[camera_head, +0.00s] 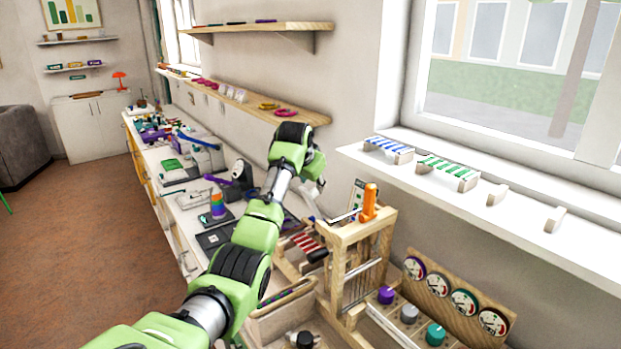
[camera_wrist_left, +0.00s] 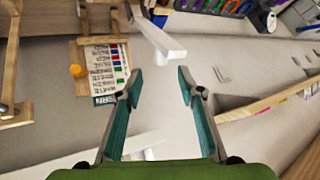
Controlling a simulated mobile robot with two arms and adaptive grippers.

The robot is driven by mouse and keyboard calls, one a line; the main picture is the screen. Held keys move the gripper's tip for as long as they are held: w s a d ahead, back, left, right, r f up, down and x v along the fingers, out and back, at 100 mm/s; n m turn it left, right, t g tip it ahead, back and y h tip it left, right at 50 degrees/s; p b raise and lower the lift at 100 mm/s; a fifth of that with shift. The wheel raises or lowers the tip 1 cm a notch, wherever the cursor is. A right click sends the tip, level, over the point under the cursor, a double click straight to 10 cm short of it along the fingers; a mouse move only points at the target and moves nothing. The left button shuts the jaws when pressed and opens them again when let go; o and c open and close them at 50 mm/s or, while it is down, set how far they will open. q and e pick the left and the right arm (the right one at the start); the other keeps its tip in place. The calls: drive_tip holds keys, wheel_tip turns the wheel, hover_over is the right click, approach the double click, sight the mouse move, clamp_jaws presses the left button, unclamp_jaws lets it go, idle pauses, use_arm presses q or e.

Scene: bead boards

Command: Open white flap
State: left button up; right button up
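A white angled piece (camera_wrist_left: 160,38), which looks like the flap, lies just past my left fingertips in the left wrist view. A pale bar (camera_head: 308,197) below my gripper in the head view may be the same piece, but it is partly hidden. My left gripper (camera_wrist_left: 160,74) is open, with its teal fingers apart and nothing between them. No contact with the white piece shows. In the head view the left gripper (camera_head: 318,183) hangs beside the wooden frame, its fingers small and partly hidden. My right gripper is not in view.
A wooden frame (camera_head: 341,262) with an orange peg (camera_head: 369,202) stands close to my left gripper. A card with coloured marks (camera_wrist_left: 107,70) is beside it. A wooden wall shelf (camera_head: 240,98) and a white window sill (camera_head: 470,206) border the space. Dials (camera_head: 464,302) stand at lower right.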

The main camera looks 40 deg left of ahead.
use_arm(q)
drive_tip(key=v, duration=0.3)
drive_tip(key=shift+s+d+r, duration=0.1)
idle(0.6)
